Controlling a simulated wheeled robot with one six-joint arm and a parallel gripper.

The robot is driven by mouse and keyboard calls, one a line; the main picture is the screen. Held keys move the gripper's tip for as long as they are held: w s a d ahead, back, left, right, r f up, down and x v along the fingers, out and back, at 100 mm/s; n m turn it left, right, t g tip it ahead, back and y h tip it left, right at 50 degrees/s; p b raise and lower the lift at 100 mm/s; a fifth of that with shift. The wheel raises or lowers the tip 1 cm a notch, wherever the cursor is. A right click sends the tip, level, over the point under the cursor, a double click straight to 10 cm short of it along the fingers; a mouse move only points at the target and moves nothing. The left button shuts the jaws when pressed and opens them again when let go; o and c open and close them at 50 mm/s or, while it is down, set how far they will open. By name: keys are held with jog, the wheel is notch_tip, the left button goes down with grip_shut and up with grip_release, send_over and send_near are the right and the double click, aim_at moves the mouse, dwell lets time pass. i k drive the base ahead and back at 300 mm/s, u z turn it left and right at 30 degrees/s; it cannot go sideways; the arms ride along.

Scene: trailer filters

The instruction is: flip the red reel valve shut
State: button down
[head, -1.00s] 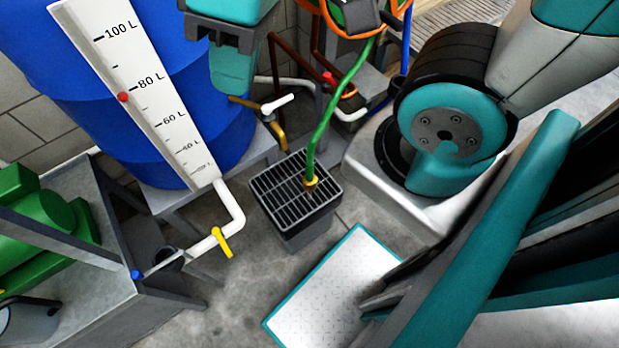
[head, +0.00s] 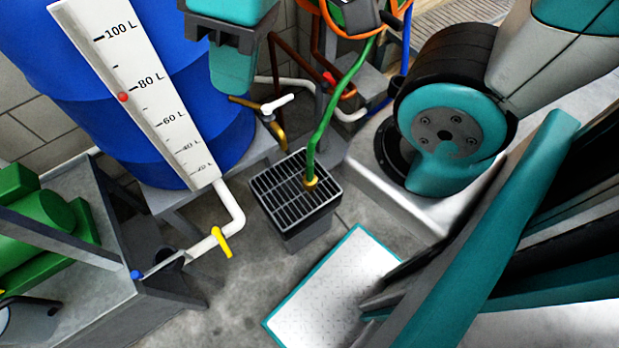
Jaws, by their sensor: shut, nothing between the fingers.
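The red reel valve handle (head: 329,78) is a small red lever by the brown pipe, above and behind the drain box. It now lies slanted, its upper end to the left. I see nothing touching the handle, though contact behind the hoses cannot be ruled out.
A green hose (head: 325,120) runs down to the black drain grate (head: 290,190). A white-handled tap (head: 277,103) and teal filter housing (head: 233,68) stand left of the handle. A blue barrel (head: 165,120) and yellow valve (head: 221,241) are further left.

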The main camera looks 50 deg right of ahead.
aim_at(327, 76)
jog(key=z, duration=1.05)
